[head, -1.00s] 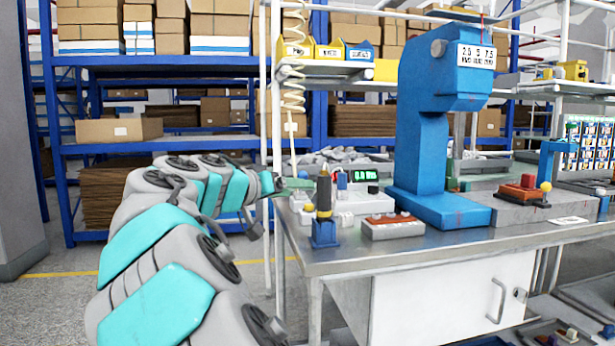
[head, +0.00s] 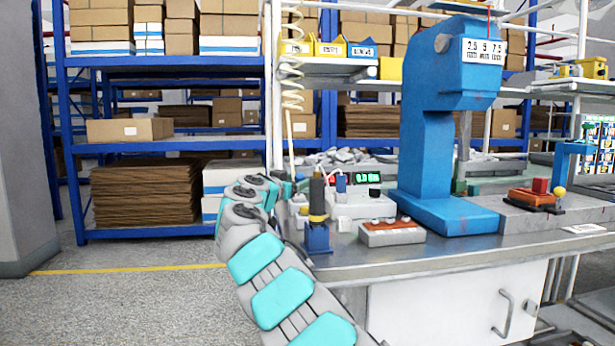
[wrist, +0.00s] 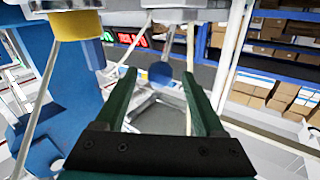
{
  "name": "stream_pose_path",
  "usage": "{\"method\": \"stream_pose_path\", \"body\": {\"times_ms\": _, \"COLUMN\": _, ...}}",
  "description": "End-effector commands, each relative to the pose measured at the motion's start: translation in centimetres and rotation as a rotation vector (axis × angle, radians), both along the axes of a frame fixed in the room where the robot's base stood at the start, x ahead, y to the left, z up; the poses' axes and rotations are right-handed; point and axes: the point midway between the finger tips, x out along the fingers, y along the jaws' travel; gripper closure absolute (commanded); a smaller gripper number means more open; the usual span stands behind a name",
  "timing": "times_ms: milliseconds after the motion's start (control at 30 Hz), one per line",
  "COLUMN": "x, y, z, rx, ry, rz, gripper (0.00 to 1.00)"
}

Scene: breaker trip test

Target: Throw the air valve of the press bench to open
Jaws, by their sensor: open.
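The press bench (head: 440,262) carries a tall blue press (head: 425,130). My gripper (wrist: 159,76) shows in the wrist view with its two dark green fingers apart and nothing seen held between them. A round blue part (wrist: 160,73) appears between or beyond the fingertips; whether it belongs to the air valve I cannot tell. No part is clearly recognisable as the air valve. In the head view my arm reaches to the bench's left end, and the gripper is not clearly visible there. A coiled hose (head: 292,75) hangs above this end.
A dark tool with a yellow ring stands in a blue holder (head: 317,238) near the bench's left corner. Behind it is a white unit (head: 362,207) with a lit display (head: 366,178). A red-topped block (head: 392,232) lies nearby. Floor to the left is clear.

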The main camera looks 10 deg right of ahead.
Motion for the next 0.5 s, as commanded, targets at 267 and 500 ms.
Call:
{"method": "stream_pose_path", "body": {"times_ms": 267, "x": 2.5, "y": -1.7, "z": -0.1, "rx": 0.003, "ry": 0.005, "rz": 0.0, "gripper": 0.29}}
{"method": "stream_pose_path", "body": {"times_ms": 500, "x": 4.1, "y": -2.7, "z": 0.1, "rx": 0.003, "ry": 0.001, "rz": 0.002, "gripper": 0.29}}
